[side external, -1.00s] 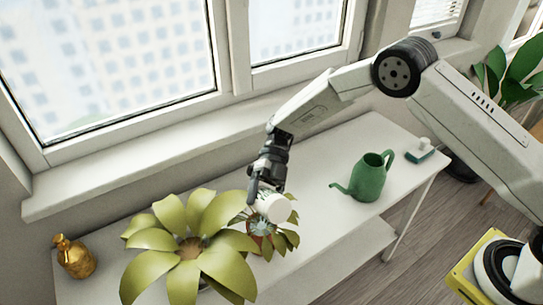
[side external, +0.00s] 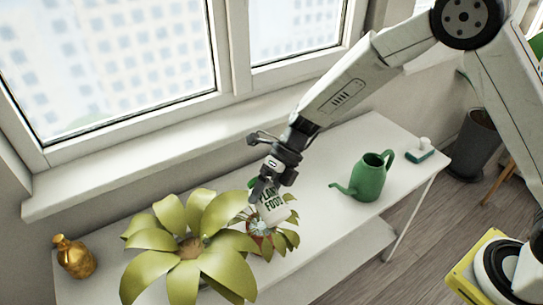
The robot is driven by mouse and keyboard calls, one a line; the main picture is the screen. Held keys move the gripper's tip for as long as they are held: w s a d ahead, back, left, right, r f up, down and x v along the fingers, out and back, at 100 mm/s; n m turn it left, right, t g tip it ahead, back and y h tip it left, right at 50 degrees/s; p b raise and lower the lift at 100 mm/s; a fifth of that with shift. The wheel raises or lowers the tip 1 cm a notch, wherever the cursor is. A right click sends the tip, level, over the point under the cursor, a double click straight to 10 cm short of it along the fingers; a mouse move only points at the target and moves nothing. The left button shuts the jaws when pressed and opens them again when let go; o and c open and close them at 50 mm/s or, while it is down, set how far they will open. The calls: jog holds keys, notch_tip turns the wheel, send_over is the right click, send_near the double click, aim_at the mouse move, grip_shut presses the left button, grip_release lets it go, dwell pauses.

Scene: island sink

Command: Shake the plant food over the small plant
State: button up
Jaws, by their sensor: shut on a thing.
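My gripper (side external: 264,184) is shut on the plant food (side external: 271,206), a white container with green "PLANT FOOD" lettering. The container is tilted, with its lettered side facing the camera. It is above or just beside the small plant (side external: 291,238) in the side external view and hides part of it. The small plant has green leaves and sits in a reddish pot, only partly visible. I cannot tell the exact gap between container and plant.
A large yellow-green leafy plant (side external: 190,245) stands just left of the small plant. A gold vase (side external: 73,257) is at the far left. A green watering can (side external: 368,178) and a green-and-white item (side external: 421,150) stand to the right on the white table (side external: 325,165). The window is behind.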

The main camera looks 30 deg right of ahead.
jog(key=shift+r+n+t, duration=0.35)
jog(key=shift+n+t, duration=0.25)
jog(key=shift+t, duration=0.7)
jog(key=shift+r+n+t, duration=0.3)
jog(key=shift+n+t, duration=0.3)
jog(key=shift+t, duration=0.7)
jog(key=shift+r+t, duration=0.1)
jog(key=shift+t, duration=0.2)
jog(key=shift+r+n+t+y, duration=0.3)
jog(key=shift+n+t, duration=0.5)
jog(key=shift+t, duration=0.4)
jog(key=shift+r+t, duration=0.1)
jog(key=shift+t, duration=0.3)
jog(key=shift+r+n+t+y, duration=0.3)
jog(key=shift+n+t, duration=0.5)
jog(key=shift+t, duration=0.2)
jog(key=shift+w, duration=0.1)
